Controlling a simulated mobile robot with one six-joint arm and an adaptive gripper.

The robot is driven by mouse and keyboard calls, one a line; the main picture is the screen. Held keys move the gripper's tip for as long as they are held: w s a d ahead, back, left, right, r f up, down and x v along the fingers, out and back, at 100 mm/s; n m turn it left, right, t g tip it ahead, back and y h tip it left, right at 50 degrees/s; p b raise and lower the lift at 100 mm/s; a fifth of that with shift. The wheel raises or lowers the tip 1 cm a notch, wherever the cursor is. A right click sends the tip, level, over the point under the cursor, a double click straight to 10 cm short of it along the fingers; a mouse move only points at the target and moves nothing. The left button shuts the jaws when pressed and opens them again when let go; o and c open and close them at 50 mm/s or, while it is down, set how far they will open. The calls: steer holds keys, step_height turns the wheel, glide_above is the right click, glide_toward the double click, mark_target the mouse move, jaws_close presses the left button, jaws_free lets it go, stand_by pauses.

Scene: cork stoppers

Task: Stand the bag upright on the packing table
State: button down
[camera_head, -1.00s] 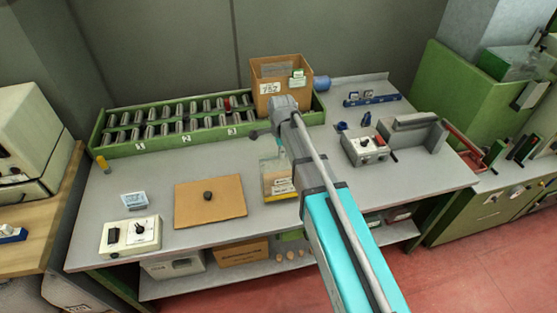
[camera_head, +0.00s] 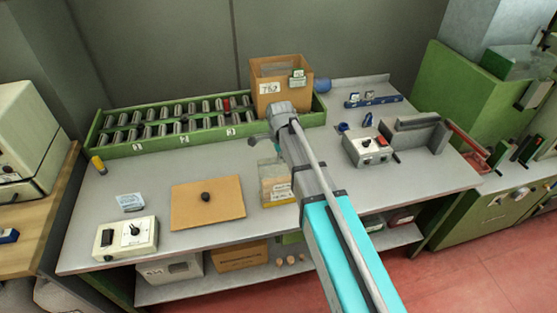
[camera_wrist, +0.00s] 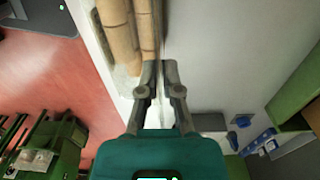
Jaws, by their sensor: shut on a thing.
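The bag (camera_head: 275,187) is clear, with tan contents and a yellow and white label low on its front. In the head view it looks upright at the front middle of the packing table (camera_head: 330,115), right of the brown mat. I cannot tell whether its base touches the tabletop. In the wrist view, tan cork-like cylinders in the bag (camera_wrist: 120,40) show just beyond the fingertips. My gripper (camera_wrist: 158,66) is shut on the bag's upper edge. In the head view my arm hides part of the bag's right side and most of the gripper.
A brown mat (camera_head: 225,205) with a dark knob lies left of the bag. A control box (camera_head: 125,238) stands front left. A green roller rack (camera_head: 150,148) and an open cardboard box (camera_head: 267,110) line the back. A grey device (camera_head: 367,148) stands right. Corks lie on the lower shelf.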

steer(key=shift+f, duration=0.15)
steer(key=c, duration=0.8)
jaws_free()
steer(key=shift+r, duration=0.2)
step_height(320, 180, up, 12)
steer(key=p, duration=1.2)
steer(key=shift+w, duration=0.1)
